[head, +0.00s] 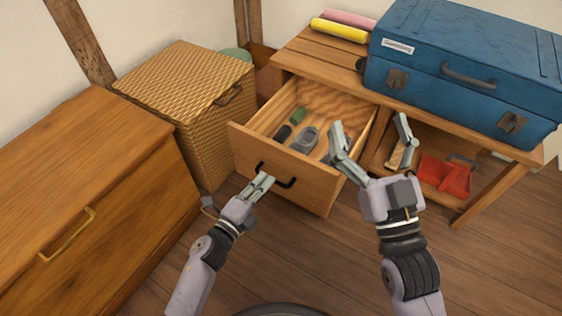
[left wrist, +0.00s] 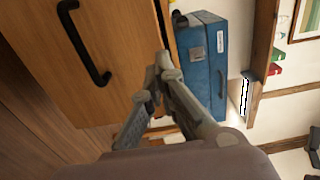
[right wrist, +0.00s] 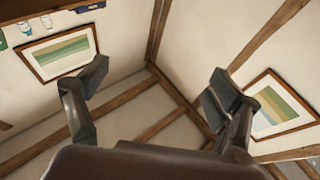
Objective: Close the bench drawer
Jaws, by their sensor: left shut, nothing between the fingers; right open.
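The bench drawer (head: 240,150) is pulled out of the wooden bench (head: 300,63). Its front has a black handle (head: 291,183). Inside lie a grey object (head: 304,139), a green one (head: 298,114) and a dark one (head: 283,133). My left gripper (head: 264,178) is shut and empty, its tips at the drawer front close by the handle. In the left wrist view, the handle (left wrist: 84,42) is beside the fingers (left wrist: 150,90); I cannot tell whether they touch the front. My right gripper (head: 372,132) is open and empty, above the drawer's right side.
A blue suitcase (head: 465,65) and yellow roll (head: 339,30) lie on the bench. An open shelf beside the drawer holds a red object (head: 444,177). A wicker hamper (head: 190,90) and a wooden chest (head: 80,180) stand at left. Floor (head: 320,260) is clear in front.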

